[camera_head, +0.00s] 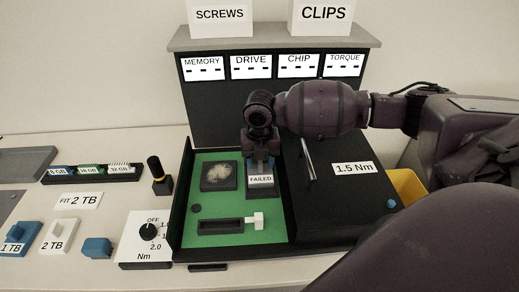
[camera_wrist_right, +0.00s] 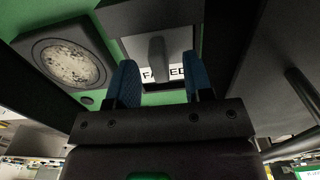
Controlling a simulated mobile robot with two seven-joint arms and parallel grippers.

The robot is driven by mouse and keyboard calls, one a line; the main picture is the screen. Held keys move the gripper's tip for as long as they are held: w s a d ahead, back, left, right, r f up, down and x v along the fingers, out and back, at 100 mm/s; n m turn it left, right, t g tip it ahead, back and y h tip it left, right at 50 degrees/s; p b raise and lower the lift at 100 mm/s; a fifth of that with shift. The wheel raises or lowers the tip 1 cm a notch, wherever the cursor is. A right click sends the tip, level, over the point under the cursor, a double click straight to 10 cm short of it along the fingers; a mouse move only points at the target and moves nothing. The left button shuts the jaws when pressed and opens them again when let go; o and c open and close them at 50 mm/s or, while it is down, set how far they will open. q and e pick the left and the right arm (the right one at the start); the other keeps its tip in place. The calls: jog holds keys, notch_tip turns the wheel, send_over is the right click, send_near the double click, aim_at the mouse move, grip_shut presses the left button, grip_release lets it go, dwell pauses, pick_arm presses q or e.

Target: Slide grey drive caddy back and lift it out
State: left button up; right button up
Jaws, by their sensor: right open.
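The grey drive caddy (camera_head: 261,182) carries a white FAILED label and sits at the upper right of the green board (camera_head: 220,255). My right gripper (camera_head: 260,163) is over the caddy's far part and hides some of it. In the right wrist view the caddy (camera_wrist_right: 180,45) shows a grey upright tab (camera_wrist_right: 157,60) in front of its label. The blue fingertips of my right gripper (camera_wrist_right: 160,85) are apart, one on each side of the tab; I cannot tell whether they touch it. My left gripper is not in view.
A round-topped dark part (camera_head: 219,176) lies left of the caddy. A black slot with a white tab (camera_head: 255,220) is nearer. A dark box labelled 1.5 Nm (camera_head: 340,210) stands right. Blue and white 1 TB and 2 TB caddies (camera_head: 58,235) and a torque dial (camera_head: 148,231) are left.

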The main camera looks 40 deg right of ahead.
jog(key=shift+f, duration=0.75)
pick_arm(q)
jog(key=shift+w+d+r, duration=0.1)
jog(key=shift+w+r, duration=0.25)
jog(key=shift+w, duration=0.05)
pick_arm(e)
jog(key=c, duration=0.7)
grip_shut()
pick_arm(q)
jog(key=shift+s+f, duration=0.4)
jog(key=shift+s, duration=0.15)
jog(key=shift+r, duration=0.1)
pick_arm(e)
jog(key=shift+s, duration=0.1)
